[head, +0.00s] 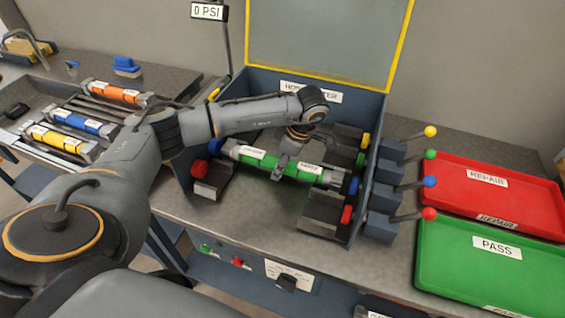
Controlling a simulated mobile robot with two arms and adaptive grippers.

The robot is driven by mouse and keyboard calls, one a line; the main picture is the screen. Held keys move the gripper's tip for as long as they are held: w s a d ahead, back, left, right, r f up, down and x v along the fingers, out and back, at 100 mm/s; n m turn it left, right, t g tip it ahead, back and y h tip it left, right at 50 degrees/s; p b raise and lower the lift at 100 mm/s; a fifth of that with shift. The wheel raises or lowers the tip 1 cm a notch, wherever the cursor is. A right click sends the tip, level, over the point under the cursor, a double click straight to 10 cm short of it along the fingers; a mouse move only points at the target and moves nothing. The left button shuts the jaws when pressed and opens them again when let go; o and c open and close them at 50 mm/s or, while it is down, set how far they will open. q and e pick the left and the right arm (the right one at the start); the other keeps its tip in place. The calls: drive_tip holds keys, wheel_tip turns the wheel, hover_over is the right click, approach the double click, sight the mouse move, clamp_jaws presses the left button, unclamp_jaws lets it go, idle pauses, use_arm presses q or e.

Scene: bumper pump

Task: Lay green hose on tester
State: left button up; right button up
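The green hose (258,160) with white labels and grey ends is inside the open hose tester (369,100). It spans from near the left clamp block towards the right clamp blocks; whether it rests on them or hangs just above, I cannot tell. My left gripper (283,168) reaches down from above onto the middle of the hose. One finger shows on the near side, and the gripper appears shut on the hose. The far finger is hidden. My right gripper is out of view.
Orange (115,93), blue (80,122) and yellow (58,139) hoses lie on a rack at left. Levers with coloured balls (430,131) stick out right of the tester. A red REPAIR tray (520,200) and green PASS tray (450,270) are at right. A gauge (209,12) reads 0 PSI.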

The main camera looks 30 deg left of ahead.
use_arm(q)
drive_tip(key=shift+r, duration=0.2)
drive_tip(key=shift+w+d+r, duration=0.1)
drive_tip(key=shift+r, duration=0.15)
drive_tip(key=b+v, duration=0.2)
drive_tip(key=v, duration=0.9)
drive_tip(key=shift+r, duration=0.2)
drive_tip(key=shift+d+f, duration=0.1)
drive_tip(key=shift+d, duration=0.05)
